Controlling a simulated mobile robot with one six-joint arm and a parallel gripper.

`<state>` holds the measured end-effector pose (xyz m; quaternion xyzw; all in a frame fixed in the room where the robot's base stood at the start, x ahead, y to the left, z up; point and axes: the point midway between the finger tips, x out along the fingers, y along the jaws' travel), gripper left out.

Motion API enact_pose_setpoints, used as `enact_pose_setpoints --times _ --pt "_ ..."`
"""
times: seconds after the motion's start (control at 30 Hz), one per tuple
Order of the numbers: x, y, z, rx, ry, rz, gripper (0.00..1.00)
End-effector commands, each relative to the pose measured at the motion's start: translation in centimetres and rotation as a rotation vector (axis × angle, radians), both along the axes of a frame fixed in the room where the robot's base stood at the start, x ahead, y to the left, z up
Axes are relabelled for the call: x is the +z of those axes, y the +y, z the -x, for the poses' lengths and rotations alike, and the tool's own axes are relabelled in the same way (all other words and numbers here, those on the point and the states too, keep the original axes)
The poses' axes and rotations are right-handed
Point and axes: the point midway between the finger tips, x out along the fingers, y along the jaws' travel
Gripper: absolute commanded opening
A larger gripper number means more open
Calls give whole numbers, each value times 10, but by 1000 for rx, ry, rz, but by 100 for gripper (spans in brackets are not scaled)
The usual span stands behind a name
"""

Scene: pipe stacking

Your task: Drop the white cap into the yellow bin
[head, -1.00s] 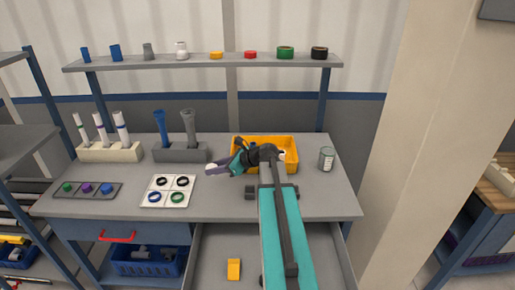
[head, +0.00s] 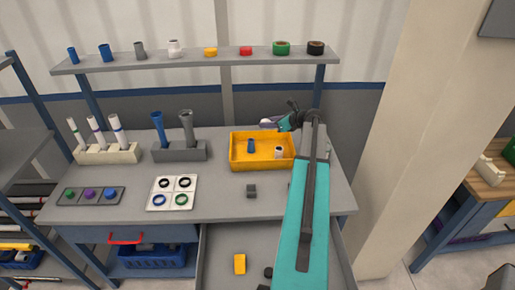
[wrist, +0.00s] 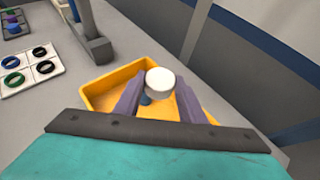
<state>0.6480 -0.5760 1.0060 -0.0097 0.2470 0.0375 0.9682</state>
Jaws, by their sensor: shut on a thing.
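The white cap (wrist: 160,81) shows as a round white top between the two purple fingers in the wrist view. My gripper (wrist: 160,88) is shut on it. The yellow bin (wrist: 105,75) lies below and behind the cap there, with a bit of blue visible under it. The yellow bin (head: 262,165) holds a blue piece (head: 251,146) and a white piece (head: 278,153).
A small grey block (head: 252,190) lies in front of the bin. A grey holder (head: 180,152) with two upright pipes stands left of it, and a white ring tray (head: 172,193) is front left. A shelf (head: 200,63) with several parts runs behind. An open drawer (head: 215,260) is below.

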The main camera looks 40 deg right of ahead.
Motion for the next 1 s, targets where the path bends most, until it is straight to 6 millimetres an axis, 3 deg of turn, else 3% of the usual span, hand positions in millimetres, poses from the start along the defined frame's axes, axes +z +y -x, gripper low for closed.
enact_pose_setpoints --times 0.53,1.0 --pt "-5 5 -4 7 0 0 16" --pt "-45 6 -5 9 1 0 16"
